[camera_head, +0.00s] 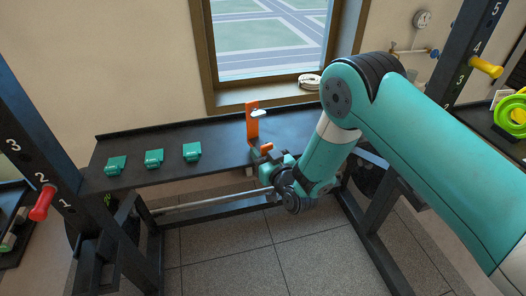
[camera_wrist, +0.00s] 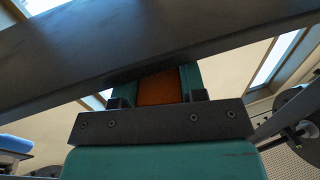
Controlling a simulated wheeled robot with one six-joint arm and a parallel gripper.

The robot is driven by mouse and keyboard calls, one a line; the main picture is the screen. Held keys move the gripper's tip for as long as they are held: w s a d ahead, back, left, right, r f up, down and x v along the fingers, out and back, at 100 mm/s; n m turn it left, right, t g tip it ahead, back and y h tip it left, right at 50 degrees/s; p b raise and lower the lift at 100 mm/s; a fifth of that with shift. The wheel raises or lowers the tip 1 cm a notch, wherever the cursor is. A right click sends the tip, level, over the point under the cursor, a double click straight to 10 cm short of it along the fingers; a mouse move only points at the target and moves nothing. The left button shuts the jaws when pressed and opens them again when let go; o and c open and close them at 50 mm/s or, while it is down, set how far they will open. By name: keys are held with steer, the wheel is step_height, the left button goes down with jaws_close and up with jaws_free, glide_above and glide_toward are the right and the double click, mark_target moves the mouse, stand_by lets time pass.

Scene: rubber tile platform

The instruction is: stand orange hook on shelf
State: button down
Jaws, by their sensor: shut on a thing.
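An orange hook (camera_head: 252,126) stands upright, its tall plate rising above the dark shelf (camera_head: 222,137) toward its right part. A pale piece shows at the plate's upper right. Orange also shows lower down, at my gripper (camera_head: 268,155), by the shelf's front edge. In the wrist view, my gripper's teal fingers are shut on an orange part of the hook (camera_wrist: 159,87). A dark beam, seemingly the shelf's edge (camera_wrist: 150,40), crosses in front and hides the rest of the hook. I cannot tell whether the hook's base touches the shelf.
Several small teal boxes (camera_head: 154,158) sit in a row on the shelf's left. Black rack uprights stand at both sides, with a red-handled pin (camera_head: 42,204) and a yellow one (camera_head: 486,67). A white coil (camera_head: 309,82) lies on the window sill. Shelf between boxes and hook is clear.

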mark_target(253, 122)
steer(key=c, duration=0.7)
jaws_free()
steer(key=shift+o, duration=0.5)
steer(key=shift+f, duration=0.2)
steer(key=shift+r, duration=0.1)
step_height(253, 122, up, 7)
steer(key=p, duration=0.5)
steer(key=shift+p, duration=0.4)
steer(key=s+d+r+m+h+p, duration=0.1)
steer(key=d+h+p, duration=0.1)
steer(key=d, duration=0.7)
steer(key=s+d+r+m+t+h+p, duration=0.1)
steer(key=s+d+r+m+h+p, duration=0.1)
steer(key=d, duration=0.7)
steer(key=s+d+r+m+t+h+p, duration=0.1)
steer(key=d+h+p, duration=0.3)
steer(key=d, duration=0.5)
steer(key=shift+s+d+r+m, duration=0.2)
steer(key=shift+s+r+m, duration=0.2)
steer(key=shift+m, duration=0.3)
